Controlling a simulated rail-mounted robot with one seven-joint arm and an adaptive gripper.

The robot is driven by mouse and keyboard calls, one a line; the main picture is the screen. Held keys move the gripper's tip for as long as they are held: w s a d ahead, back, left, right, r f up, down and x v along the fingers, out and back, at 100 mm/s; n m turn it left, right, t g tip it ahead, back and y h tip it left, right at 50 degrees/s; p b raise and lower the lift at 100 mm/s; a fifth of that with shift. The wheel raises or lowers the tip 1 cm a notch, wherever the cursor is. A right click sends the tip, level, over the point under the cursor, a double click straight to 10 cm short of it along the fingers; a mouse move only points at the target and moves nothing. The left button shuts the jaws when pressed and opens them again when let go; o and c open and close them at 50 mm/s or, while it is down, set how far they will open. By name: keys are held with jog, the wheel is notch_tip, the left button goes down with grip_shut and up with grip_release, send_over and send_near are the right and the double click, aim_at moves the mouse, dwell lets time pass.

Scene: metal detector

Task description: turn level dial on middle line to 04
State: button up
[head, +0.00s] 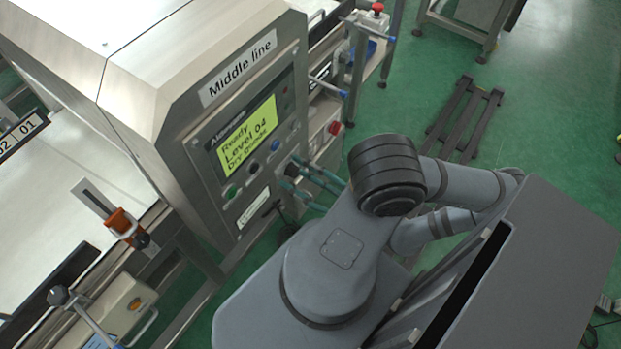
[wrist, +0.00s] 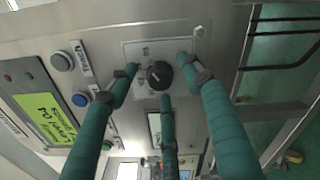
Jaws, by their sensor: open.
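The metal detector labelled "Middle line" (head: 238,68) stands left of my arm in the head view. Its yellow-green display (head: 247,137) reads "Ready" and "Level 04", with a third line that is hard to read. The display also shows in the wrist view (wrist: 45,118), turned over. The black level dial (wrist: 159,74) sits on a light plate in the wrist view. My gripper (wrist: 160,76) is open, its teal fingers spread around the dial, with gaps showing between fingertips and knob. In the head view my gripper (head: 312,185) is at the panel's lower right and partly covers the dial.
Blue (wrist: 80,99) and grey (wrist: 62,61) buttons sit beside the dial. A green button (head: 231,191) is below the display. A red button (head: 334,128) is on the machine's right side. The conveyor (head: 60,200) runs at left.

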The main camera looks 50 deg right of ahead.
jog(key=s+d, duration=0.1)
jog(key=s, duration=1)
jog(key=shift+s+d, duration=0.3)
jog(key=shift+s, duration=0.05)
jog(key=w, duration=0.4)
jog(key=w+a, duration=0.1)
jog(key=w, duration=0.7)
jog(key=shift+a, duration=0.35)
